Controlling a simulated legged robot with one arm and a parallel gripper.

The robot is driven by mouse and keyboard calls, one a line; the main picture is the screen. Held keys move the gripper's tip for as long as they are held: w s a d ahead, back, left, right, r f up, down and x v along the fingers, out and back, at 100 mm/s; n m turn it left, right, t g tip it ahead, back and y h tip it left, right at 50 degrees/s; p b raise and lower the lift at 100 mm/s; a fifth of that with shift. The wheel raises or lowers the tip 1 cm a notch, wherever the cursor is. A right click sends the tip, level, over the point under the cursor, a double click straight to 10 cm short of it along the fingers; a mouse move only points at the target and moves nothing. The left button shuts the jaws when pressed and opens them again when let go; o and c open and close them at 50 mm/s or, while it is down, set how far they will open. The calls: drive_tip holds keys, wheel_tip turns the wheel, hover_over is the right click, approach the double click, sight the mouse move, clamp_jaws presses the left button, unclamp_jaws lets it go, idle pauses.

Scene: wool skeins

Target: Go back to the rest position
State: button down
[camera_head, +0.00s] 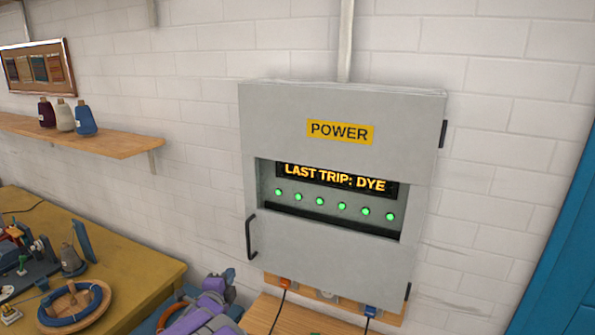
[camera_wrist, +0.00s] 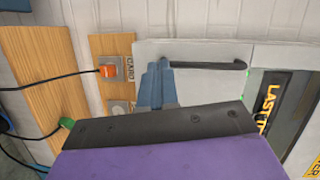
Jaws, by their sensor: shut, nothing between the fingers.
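My gripper (camera_wrist: 157,80) shows in the wrist view as two blue fingers held together, with nothing between them. In that view its tips are by the end of the black door handle (camera_wrist: 208,65) of the grey power box (camera_wrist: 190,51); I cannot tell whether they touch. In the head view, my purple arm shows at the bottom edge, below and left of the power box (camera_head: 340,108). The box's lower cover is shut, and its window shows the text "LAST TRIP: DYE" above a row of several green lights.
A wooden board with an orange plug (camera_head: 285,283) and a blue plug (camera_head: 370,311) is below the box. A yellow-brown table (camera_head: 140,262) with a wooden ring (camera_head: 97,313) stands at left. A shelf (camera_head: 120,142) holds three cones. A blue door (camera_head: 565,270) is at right.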

drive_tip(key=s+d+r+n+g+y, duration=0.5)
drive_tip(key=d+r+n, duration=0.3)
drive_tip(key=d, duration=0.2)
drive_tip(key=s+d+n+g+h, duration=0.1)
drive_tip(key=s+d+n+g, duration=0.2)
drive_tip(key=s+d, duration=0.6)
drive_tip(key=s+d+f+n+g+h, duration=0.1)
drive_tip(key=s+d+n+g, duration=0.2)
drive_tip(key=s+d, duration=0.6)
drive_tip(key=s+d+f+n+g+h, duration=0.1)
drive_tip(key=s+d+n+g, duration=0.3)
drive_tip(key=s, duration=2.3)
drive_tip(key=shift+s+d+g, duration=0.25)
drive_tip(key=shift+d+g, duration=1.15)
drive_tip(key=shift+d, duration=1.2)
drive_tip(key=shift+a, duration=0.2)
